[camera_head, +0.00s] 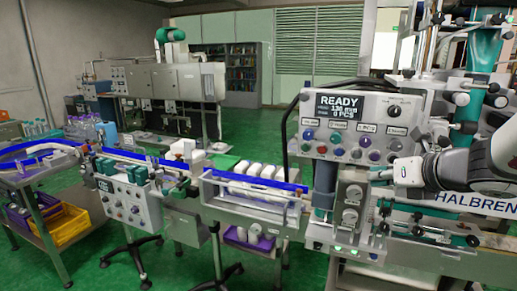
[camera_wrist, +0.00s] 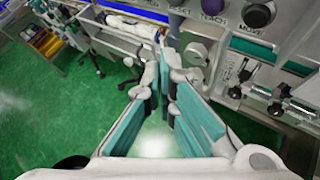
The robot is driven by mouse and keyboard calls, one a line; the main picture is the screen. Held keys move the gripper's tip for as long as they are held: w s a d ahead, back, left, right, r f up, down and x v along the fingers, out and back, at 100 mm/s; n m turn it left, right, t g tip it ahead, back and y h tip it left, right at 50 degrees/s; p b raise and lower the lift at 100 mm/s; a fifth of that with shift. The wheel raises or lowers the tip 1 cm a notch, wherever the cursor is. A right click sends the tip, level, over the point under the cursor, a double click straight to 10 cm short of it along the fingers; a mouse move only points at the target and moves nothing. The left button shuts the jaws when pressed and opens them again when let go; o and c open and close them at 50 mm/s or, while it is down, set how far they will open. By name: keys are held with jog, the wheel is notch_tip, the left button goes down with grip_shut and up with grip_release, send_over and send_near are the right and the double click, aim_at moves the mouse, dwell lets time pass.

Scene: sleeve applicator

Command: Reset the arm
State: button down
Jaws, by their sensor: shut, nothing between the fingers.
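My gripper (camera_wrist: 161,82) shows in the wrist view, its two white fingers with teal pads close together at the tips and nothing between them. In the head view my arm comes in from the right, and the white gripper body (camera_head: 408,172) is in front of the machine, just right of and below the control panel. The fingertips are hard to make out there. The control panel (camera_head: 345,125) has a lit screen reading READY and rows of buttons. In the wrist view, the panel's edge with knobs (camera_wrist: 259,13) is at the top right, apart from the fingers.
A conveyor (camera_head: 250,184) with white bottles runs left from the machine. A smaller control box (camera_head: 130,200) stands beside it. A cart with a yellow bin (camera_head: 66,226) is at far left. Green floor (camera_wrist: 70,110) is open below and left of the fingers.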

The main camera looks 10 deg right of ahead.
jog(key=s+a+n+g+y, duration=0.1)
jog(key=s+a+n+g, duration=0.15)
jog(key=a+n, duration=0.35)
jog(key=s+a+f+n+g+y, duration=0.1)
jog(key=s+a+n, duration=0.2)
jog(key=a+n, duration=0.35)
jog(key=s+a+n+g+y, duration=0.1)
jog(key=s+a+n+g, duration=0.15)
jog(key=a+n, duration=0.4)
jog(key=s+f+n+g+h, duration=0.1)
jog(key=s+n+h, duration=0.3)
jog(key=s+n, duration=0.8)
jog(key=shift+s+d+f+n, duration=0.15)
jog(key=shift+d+f+n, duration=0.3)
jog(key=shift+n, duration=2.65)
